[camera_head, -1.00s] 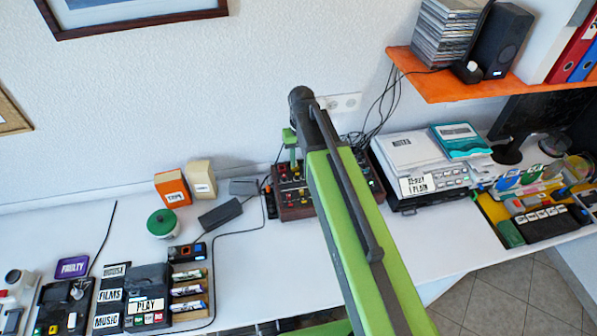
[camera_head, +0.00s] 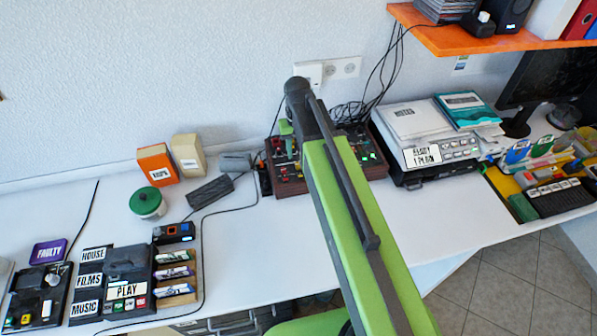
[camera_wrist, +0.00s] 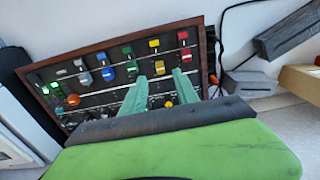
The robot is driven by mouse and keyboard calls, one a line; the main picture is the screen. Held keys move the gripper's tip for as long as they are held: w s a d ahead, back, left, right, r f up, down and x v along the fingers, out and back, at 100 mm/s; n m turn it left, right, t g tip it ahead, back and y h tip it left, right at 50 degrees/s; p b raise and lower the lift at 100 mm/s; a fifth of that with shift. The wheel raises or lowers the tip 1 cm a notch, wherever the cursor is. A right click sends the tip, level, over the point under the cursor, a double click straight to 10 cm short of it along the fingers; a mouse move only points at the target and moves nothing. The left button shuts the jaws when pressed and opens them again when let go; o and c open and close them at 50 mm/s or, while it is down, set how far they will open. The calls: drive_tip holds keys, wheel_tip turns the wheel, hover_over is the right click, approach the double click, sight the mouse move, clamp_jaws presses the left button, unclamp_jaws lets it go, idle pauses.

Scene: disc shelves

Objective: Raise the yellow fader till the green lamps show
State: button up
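The dark control box with a brown wooden rim (camera_wrist: 212,50) fills the upper middle of the wrist view. It carries rows of coloured caps. The yellow fader's cap (camera_wrist: 160,67) is in the yellow column, between the green and red ones. My gripper (camera_wrist: 160,76) is open, its two green fingers on either side of the yellow column, with the yellow cap between the tips. I cannot tell whether they touch it. Green lights (camera_wrist: 52,86) glow at the panel's left edge. In the head view, my arm hides part of the box (camera_head: 290,187).
A printer-like machine (camera_head: 412,135) stands right of the box. Left of it are a dark block (camera_head: 209,191), an orange carton (camera_head: 156,164) and a green-lidded pot (camera_head: 147,203). Cables run behind the box. The white table is clear in front of it.

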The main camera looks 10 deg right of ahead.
sight(298, 164)
wheel_tip(298, 164, down, 6)
drive_tip(key=b, duration=0.4)
drive_tip(key=shift+r, duration=0.1)
clamp_jaws()
idle(1.1)
